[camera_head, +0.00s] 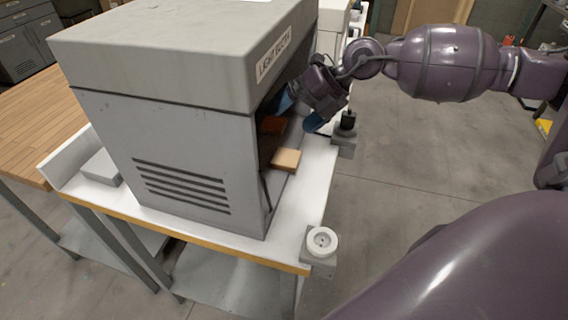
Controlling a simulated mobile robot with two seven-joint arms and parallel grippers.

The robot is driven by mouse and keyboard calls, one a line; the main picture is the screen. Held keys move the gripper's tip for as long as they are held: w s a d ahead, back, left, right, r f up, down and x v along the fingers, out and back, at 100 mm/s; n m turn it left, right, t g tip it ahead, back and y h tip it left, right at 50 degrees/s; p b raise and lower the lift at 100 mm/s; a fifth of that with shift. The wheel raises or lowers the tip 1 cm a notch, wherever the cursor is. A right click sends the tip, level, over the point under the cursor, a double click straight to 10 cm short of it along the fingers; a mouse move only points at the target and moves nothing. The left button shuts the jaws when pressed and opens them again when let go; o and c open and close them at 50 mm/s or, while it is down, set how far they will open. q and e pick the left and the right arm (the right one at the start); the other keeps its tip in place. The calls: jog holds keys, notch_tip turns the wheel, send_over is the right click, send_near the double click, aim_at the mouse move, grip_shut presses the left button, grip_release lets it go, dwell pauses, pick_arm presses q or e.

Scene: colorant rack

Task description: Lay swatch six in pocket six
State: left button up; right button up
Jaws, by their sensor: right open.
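My right gripper (296,117) reaches from the right into the open front of the grey light booth (150,110). Its blue fingers are spread apart, and I see nothing held between them. A dark orange piece (272,125) shows inside the booth, just left of the fingers and partly in shadow. A light tan block (286,159) lies at the booth's opening, below the gripper and apart from it. I cannot read a number on either piece. No numbered pocket can be made out; the booth's side wall hides most of its inside. My left gripper is out of view.
The booth stands on a white bench (253,248) with a wood-coloured edge. A round white knob (321,241) sits at the near corner, and a black knob (348,121) stands right of the gripper. A grey block (101,167) lies left of the booth. Floor on the right is clear.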

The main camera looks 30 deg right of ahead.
jog(key=s+d+f+n+g+h, duration=0.1)
jog(key=s+d+f+n+h, duration=0.25)
jog(key=n, duration=0.55)
jog(key=n+h, duration=0.2)
send_over(293, 158)
jog(key=s+d, duration=0.2)
jog(key=shift+y, duration=0.25)
notch_tip(293, 158, down, 5)
jog(key=shift+s+d+r+b, duration=0.1)
jog(key=shift+r+b, duration=0.1)
jog(key=shift+b, duration=0.1)
jog(key=shift+a+x, duration=0.15)
jog(key=shift+x, duration=1.2)
jog(key=shift+a+x, duration=0.15)
jog(key=shift+x, duration=1.2)
jog(key=shift+r, duration=0.2)
jog(key=shift+c, duration=0.3)
jog(key=c, duration=1)
jog(key=shift+r, duration=0.1)
